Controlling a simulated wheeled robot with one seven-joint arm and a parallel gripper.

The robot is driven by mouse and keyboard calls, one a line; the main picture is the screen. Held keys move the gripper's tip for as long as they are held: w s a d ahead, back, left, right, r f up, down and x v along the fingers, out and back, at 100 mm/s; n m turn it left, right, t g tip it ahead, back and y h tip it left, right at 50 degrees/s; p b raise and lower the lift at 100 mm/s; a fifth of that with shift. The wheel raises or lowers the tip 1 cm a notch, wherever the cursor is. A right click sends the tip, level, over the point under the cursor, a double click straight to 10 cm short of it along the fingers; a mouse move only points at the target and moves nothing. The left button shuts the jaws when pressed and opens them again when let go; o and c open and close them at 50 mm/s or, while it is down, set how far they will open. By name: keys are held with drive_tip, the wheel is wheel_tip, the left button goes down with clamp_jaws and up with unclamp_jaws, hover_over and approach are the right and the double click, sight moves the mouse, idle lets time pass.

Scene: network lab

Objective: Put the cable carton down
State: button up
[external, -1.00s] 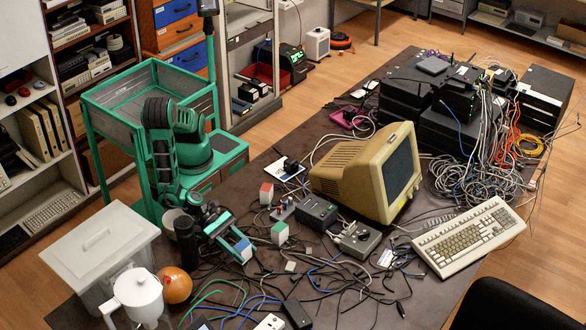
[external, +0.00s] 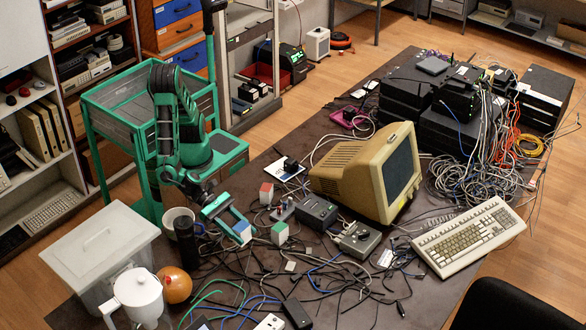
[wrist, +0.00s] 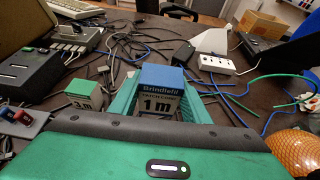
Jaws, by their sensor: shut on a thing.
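A small cable carton with a blue top and a white label reading "1 m" (wrist: 160,92) is between the two fingers of my gripper (wrist: 161,104) in the wrist view. My gripper is shut on it. In the external view the carton (external: 242,231) shows at the tip of my gripper (external: 238,226), above the dark table (external: 222,262). Its underside is hidden, so I cannot tell its exact height. A similar carton with a green top (external: 279,233) stands just to its right, apart from it. One with a red top (external: 266,193) stands farther back.
Loose cables (external: 290,265) cover the table front. A black cylinder (external: 186,240), white mug (external: 178,220), orange ball (external: 174,285), white jug (external: 138,296) and lidded bin (external: 100,250) stand left. A grey box (external: 316,212) and beige monitor (external: 375,175) stand right.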

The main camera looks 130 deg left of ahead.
drive_tip(key=w+a+r+n+y, duration=0.1)
drive_tip(key=w+a+y, duration=0.1)
drive_tip(key=a, duration=1.1)
drive_tip(key=w+a+r+n+y, duration=0.1)
drive_tip(key=w+a+n, duration=0.1)
drive_tip(key=a, duration=1.1)
drive_tip(key=shift+w+a+g+y, duration=0.3)
drive_tip(key=shift+w+a+y, duration=0.1)
drive_tip(key=shift+w, duration=0.3)
wheel_tip(320, 180, up, 5)
drive_tip(key=s+d+n+g+y, duration=0.4)
drive_tip(key=s+d+n, duration=0.15)
drive_tip(key=s, duration=0.45)
drive_tip(key=s+d+n+g+y, duration=0.4)
drive_tip(key=s+d+n, duration=0.15)
drive_tip(key=s, duration=0.35)
drive_tip(key=shift+m, duration=0.4)
drive_tip(key=shift+s+f, duration=0.15)
drive_tip(key=shift+f, duration=3.85)
drive_tip(key=shift+s+f, duration=0.1)
drive_tip(key=shift+f, duration=3.85)
